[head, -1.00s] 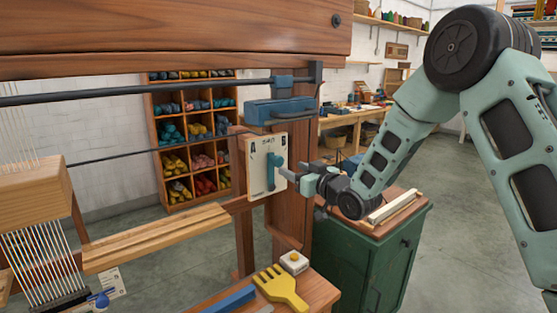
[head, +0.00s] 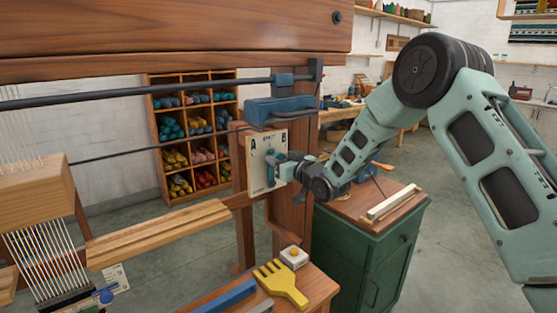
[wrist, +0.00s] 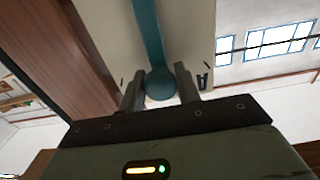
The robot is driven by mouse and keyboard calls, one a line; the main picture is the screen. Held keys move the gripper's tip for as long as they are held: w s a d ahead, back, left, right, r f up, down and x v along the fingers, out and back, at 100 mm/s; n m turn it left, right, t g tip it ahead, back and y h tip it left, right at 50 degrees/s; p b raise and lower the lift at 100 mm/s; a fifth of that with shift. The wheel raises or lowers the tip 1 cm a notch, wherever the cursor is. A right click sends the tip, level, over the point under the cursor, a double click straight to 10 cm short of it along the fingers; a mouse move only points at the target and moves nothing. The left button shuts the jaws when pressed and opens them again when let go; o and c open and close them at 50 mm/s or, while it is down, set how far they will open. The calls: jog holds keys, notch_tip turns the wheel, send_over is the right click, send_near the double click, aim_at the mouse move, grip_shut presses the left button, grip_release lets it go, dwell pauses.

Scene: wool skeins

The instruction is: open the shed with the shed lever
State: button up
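The shed lever (head: 270,174) is a blue-teal bar with a round knob, on a pale plate (head: 257,146) marked A and B on the loom's upright post. It points roughly between the two letters. In the wrist view the lever's knob (wrist: 160,84) sits between my two fingers, which press close on both its sides. My gripper (head: 284,170) reaches the lever from the right and partly covers it in the head view. In the wrist view my gripper (wrist: 160,90) has one finger on each side of the knob.
The wooden loom frame (head: 180,35) fills the upper left, with warp threads at far left. A yellow comb (head: 280,284) and a small white box (head: 294,257) lie on the bench below. A green cabinet (head: 365,255) stands under my arm. Yarn shelves (head: 192,140) stand behind.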

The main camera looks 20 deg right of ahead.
grip_shut()
jog(key=a+n+b, duration=0.1)
jog(key=b, duration=0.1)
jog(key=s+a+f+n+b, duration=0.1)
jog(key=b, duration=0.2)
jog(key=shift+a+n, duration=0.1)
jog(key=shift+n, duration=0.2)
jog(key=a+n+b, duration=0.1)
jog(key=b, duration=0.1)
jog(key=s+a+n+b, duration=0.1)
jog(key=n+b, duration=0.1)
jog(key=b, duration=0.1)
jog(key=shift+a+f, duration=0.1)
jog(key=shift+f, duration=0.1)
jog(key=o, duration=1)
grip_release()
